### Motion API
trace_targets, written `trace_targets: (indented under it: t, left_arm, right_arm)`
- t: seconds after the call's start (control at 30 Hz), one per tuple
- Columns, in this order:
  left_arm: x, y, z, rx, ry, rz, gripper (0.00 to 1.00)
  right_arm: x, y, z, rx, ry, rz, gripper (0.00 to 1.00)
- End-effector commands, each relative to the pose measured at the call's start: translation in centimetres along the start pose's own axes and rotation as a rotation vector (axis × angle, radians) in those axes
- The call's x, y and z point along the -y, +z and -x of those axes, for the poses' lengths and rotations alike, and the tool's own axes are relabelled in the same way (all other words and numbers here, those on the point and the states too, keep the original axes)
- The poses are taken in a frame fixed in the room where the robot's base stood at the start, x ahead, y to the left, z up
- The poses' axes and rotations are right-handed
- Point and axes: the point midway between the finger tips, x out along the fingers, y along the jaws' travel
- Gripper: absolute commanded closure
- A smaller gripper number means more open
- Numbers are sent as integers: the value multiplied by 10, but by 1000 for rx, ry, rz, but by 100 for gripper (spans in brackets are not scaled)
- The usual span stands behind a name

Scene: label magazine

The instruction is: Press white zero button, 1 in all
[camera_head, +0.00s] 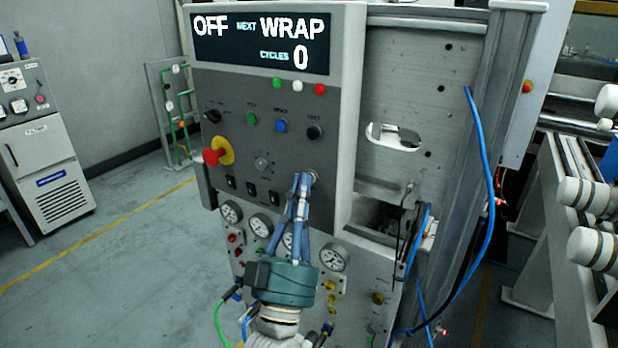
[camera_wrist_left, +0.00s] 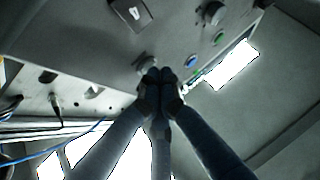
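The grey control panel (camera_head: 285,150) faces me. My left gripper (camera_head: 304,180) points up at it from below, its blue-grey fingers drawn together with nothing seen between them. A small pale round button (camera_head: 313,173), apparently the white zero button, shows at the fingertips, partly covered by them. In the left wrist view the shut fingertips (camera_wrist_left: 160,78) sit right at a pale round button (camera_wrist_left: 147,62); whether they touch it I cannot tell. The display (camera_head: 260,42) reads OFF, NEXT WRAP, CYCLES 0. My right gripper is not in view.
Near the fingers are a green button (camera_head: 252,118), a blue button (camera_head: 280,125), a black button (camera_head: 314,132), black switches (camera_head: 250,189) and a red emergency stop (camera_head: 213,155). Gauges (camera_head: 333,257) lie below. Blue hoses (camera_head: 484,160) hang at the right. Open floor lies left.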

Motion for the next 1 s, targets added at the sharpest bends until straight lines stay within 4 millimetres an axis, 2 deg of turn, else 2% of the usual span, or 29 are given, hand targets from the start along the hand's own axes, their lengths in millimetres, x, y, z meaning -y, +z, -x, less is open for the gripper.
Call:
trace_targets:
  t: [0.3,0.67,1.0]
  left_arm:
    - [4,-9,9,1,0,0,100]
    - [5,-12,12,1,0,-1,100]
    - [14,-34,35,2,0,-1,100]
  right_arm:
    - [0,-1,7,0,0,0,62]
    - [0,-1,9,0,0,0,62]
    - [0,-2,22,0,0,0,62]
